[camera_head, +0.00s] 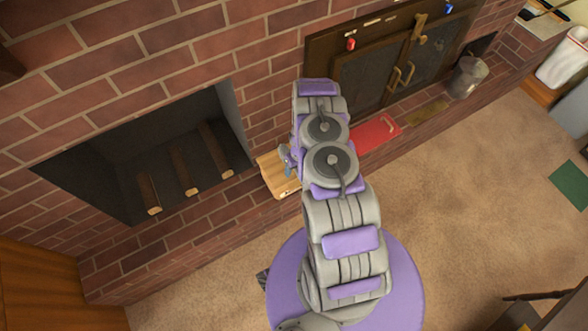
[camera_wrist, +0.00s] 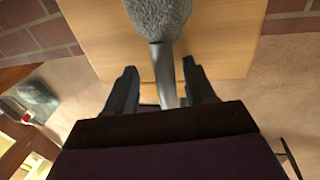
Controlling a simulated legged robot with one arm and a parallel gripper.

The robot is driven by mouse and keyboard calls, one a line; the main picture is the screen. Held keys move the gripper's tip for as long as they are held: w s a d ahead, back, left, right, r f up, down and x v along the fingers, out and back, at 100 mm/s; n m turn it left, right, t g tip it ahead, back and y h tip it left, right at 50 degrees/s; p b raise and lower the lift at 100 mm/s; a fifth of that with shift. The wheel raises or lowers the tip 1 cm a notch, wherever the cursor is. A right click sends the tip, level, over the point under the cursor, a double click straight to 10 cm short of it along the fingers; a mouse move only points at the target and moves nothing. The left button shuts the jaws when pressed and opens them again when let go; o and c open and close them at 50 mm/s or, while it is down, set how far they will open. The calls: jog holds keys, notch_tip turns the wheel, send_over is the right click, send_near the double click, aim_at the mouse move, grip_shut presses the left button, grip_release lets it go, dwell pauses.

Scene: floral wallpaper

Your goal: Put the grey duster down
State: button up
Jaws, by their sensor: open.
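The grey duster (camera_wrist: 158,16) has a fluffy head at the top of the wrist view. Its grey handle runs down between the two fingers of my gripper (camera_wrist: 160,68). The fingers are open, with a gap on each side of the handle. Behind the duster is a light wooden surface (camera_wrist: 218,40); whether the duster rests on it cannot be told. In the head view, a small grey-blue shape beside my arm (camera_head: 286,160) may be part of the duster or gripper. The wooden top (camera_head: 272,172) shows there too, partly hidden by my arm.
A brick fireplace with a dark open hearth (camera_head: 150,150) is on the left. A closed glass-doored stove (camera_head: 375,75) is at the top. A red flat item (camera_head: 376,132) and a metal bucket (camera_head: 467,75) lie along the brick ledge.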

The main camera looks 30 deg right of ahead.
jog(key=shift+d+f+b, duration=0.15)
jog(key=shift+d+b, duration=0.15)
jog(key=shift+b, duration=0.05)
notch_tip(320, 180, up, 16)
jog(key=d+r+p, duration=0.1)
jog(key=d+p, duration=0.2)
jog(key=p, duration=0.3)
jog(key=s+a+r+n, duration=0.2)
jog(key=a+r+n, duration=0.35)
jog(key=r, duration=0.45)
jog(key=s+a+r+n+g, duration=0.15)
jog(key=a+r+n, duration=0.35)
jog(key=r, duration=0.6)
jog(key=s+a+r+n+t, duration=0.1)
jog(key=s+a+r+n, duration=0.15)
jog(key=r+n, duration=0.6)
jog(key=s+a+r+n, duration=0.1)
jog(key=s+r+n, duration=0.4)
jog(key=s, duration=0.3)
jog(key=s+a+r+n+g+h, duration=0.1)
jog(key=s+a+r+n, duration=0.1)
jog(key=s+r+n, duration=0.3)
jog(key=s+a+r+n+h, duration=0.1)
jog(key=s+r+n, duration=0.5)
jog(key=s, duration=0.7)
jog(key=shift+a+n, duration=0.2)
jog(key=shift+n, duration=0.1)
jog(key=shift+d, duration=0.1)
